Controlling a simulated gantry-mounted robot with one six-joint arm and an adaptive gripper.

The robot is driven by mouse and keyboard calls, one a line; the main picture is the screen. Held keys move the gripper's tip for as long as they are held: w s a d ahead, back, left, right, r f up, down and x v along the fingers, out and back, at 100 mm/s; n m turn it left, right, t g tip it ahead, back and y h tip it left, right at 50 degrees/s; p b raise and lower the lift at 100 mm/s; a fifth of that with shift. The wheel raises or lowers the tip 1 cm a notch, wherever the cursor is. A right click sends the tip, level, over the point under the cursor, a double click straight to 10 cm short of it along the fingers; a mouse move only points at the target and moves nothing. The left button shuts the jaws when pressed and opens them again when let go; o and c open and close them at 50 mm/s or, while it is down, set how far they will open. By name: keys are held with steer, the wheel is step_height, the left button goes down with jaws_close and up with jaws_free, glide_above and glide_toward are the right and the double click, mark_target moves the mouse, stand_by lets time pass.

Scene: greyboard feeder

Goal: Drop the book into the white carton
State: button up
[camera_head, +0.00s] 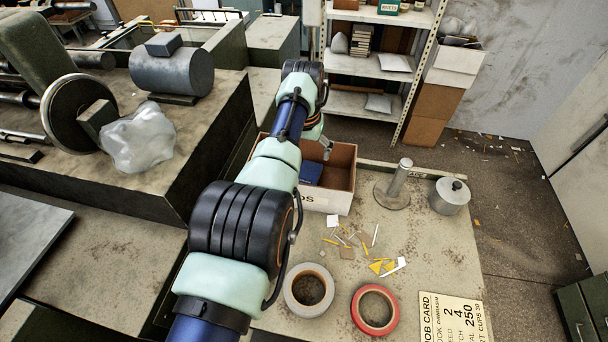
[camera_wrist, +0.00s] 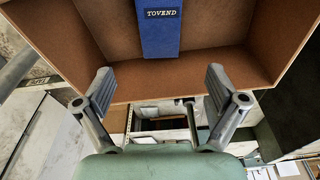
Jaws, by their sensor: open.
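The carton (camera_head: 328,201) has a white outer front with dark lettering and a brown inside. It stands open at the back left of the bench, and its brown inside fills the upper wrist view (camera_wrist: 215,40). The blue book (camera_head: 311,172) is inside the carton, toward its left in the head view. In the wrist view the book (camera_wrist: 160,28) shows the label TOVEND, and its far end is cut off. My gripper (camera_wrist: 163,100) is open and empty, its two fingers apart with the book seen beyond them. In the head view my arm partly hides the carton.
A grey roll (camera_head: 290,290) and a red roll (camera_head: 357,318) lie at the bench front. Scraps (camera_head: 350,240) lie in the middle. A metal post on a round base (camera_head: 392,195) and a lidded metal pot (camera_head: 449,197) stand right of the carton. Machinery (camera_head: 175,72) fills the left.

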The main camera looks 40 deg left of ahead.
step_height(320, 180, up, 11)
steer(key=s, duration=0.1)
steer(key=shift+s+d, duration=0.35)
stand_by(0.4)
